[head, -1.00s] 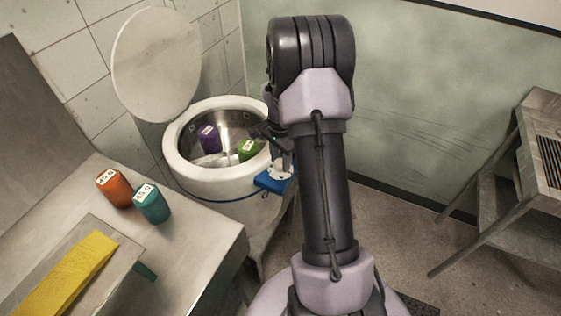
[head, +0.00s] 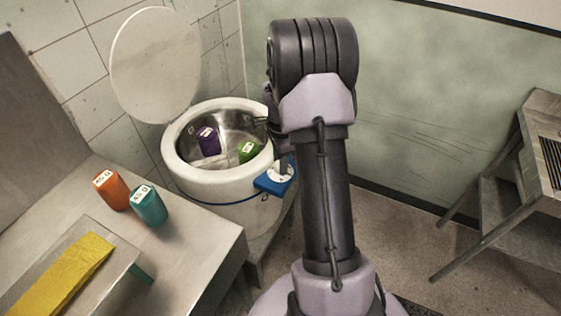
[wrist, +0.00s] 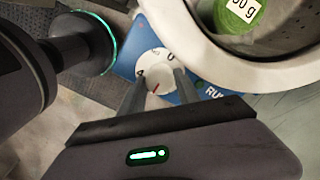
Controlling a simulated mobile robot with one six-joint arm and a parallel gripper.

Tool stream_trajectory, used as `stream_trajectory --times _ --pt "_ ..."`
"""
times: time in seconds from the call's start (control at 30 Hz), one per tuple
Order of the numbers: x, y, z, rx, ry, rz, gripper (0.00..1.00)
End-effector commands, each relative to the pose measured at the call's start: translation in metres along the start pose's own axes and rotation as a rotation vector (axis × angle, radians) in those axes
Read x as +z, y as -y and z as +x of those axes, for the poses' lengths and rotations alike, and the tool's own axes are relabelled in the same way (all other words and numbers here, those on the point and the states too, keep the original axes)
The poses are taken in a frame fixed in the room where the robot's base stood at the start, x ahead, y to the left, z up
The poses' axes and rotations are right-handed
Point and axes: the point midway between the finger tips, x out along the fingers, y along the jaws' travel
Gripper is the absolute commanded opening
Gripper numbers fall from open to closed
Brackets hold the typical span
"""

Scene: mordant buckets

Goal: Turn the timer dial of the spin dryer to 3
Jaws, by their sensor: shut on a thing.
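The white spin dryer (head: 212,184) stands in the corner with its round lid (head: 155,66) up. A blue control panel (head: 266,184) is on its right front side. The white timer dial (head: 279,175) sits on that panel. In the wrist view the dial (wrist: 151,68) carries a few dark marks and a short red line; a 0 and a 4 seem readable, and the rest is too small or covered. My gripper (wrist: 160,84) is shut on the dial, one finger on each side. In the head view my arm hides most of the gripper.
A purple bottle (head: 209,142) and a green bottle (head: 248,151) lie in the dryer's drum. Orange (head: 112,191) and teal (head: 150,206) containers stand on the left counter (head: 200,236), near a yellow cloth (head: 65,272).

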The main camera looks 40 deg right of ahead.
Motion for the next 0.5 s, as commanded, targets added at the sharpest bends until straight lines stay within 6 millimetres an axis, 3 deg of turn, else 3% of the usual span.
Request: stream_trajectory --times 0.23,0.27,0.5 --pt "-0.0001 0.0002 -0.0003 -0.001 0.000 -0.001 0.00" --pt "-0.0001 0.0002 -0.0003 -0.001 0.000 -0.001 0.44" --pt "0.0000 0.0001 -0.0002 0.000 0.000 -0.001 0.48"
